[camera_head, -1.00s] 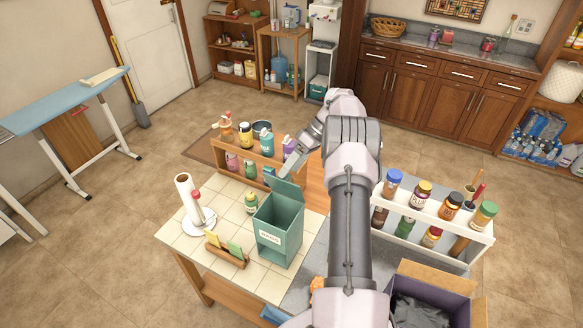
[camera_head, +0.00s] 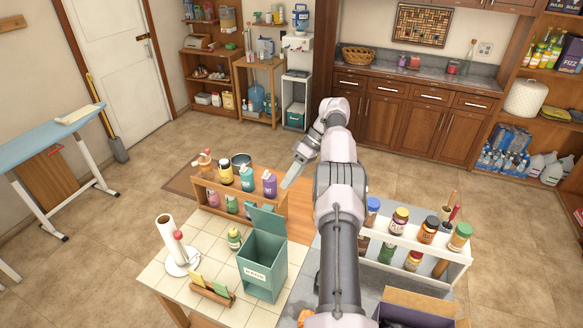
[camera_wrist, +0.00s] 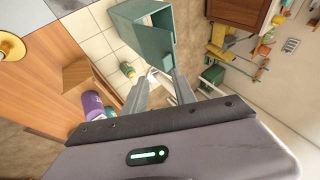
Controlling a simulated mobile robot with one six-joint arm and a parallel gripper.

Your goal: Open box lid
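The teal box (camera_head: 262,272) with a white label stands on the tiled table top. Its lid (camera_head: 267,222) is raised at the far edge, tilted up, and the box's mouth is uncovered. My gripper (camera_head: 287,184) is above and to the right of the lid, apart from it. In the wrist view the box (camera_wrist: 152,48) lies beyond the fingertips. There my gripper (camera_wrist: 162,78) shows two separate fingers with a gap and nothing between them.
A paper towel roll (camera_head: 168,240) and a small card holder (camera_head: 212,290) stand left of the box. A small bottle (camera_head: 234,238) is beside it. A wooden bottle rack (camera_head: 240,198) is behind, and a white rack (camera_head: 420,250) is at the right. An open carton (camera_head: 425,300) is at front right.

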